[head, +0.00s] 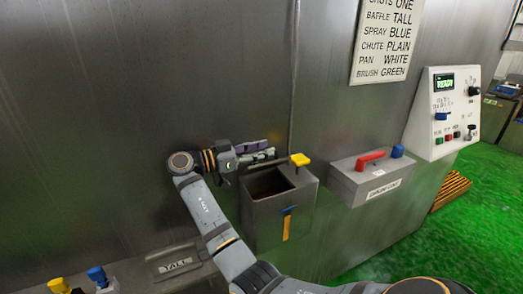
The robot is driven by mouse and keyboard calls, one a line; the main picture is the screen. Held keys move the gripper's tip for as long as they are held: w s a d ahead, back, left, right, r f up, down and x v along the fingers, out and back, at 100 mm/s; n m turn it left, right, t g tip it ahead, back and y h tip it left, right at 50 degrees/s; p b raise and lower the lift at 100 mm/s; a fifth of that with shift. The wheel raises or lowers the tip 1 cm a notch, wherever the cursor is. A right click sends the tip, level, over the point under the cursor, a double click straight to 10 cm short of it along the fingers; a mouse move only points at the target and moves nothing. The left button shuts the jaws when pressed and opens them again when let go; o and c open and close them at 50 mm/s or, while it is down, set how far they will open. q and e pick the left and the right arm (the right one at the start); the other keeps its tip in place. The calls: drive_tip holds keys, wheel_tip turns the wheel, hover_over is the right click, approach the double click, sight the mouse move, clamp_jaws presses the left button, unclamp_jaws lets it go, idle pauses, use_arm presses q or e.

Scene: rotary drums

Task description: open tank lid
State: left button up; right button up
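A grey metal tank (262,222) stands against the steel wall in the middle of the head view. Its top shows a dark opening. A yellow knob (300,160) sits at its back right edge, on what looks like a lid seen nearly edge-on; its exact angle is hard to tell. My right gripper (272,149) is above the back of the tank, just left of the yellow knob. Its fingers look apart, with nothing seen between them. I cannot tell whether it touches the lid. My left gripper is not in view.
A TALL plate (174,263) and yellow and blue knobs lie at lower left. Green floor is at right.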

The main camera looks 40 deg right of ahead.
drive_tip(key=v, duration=1.2)
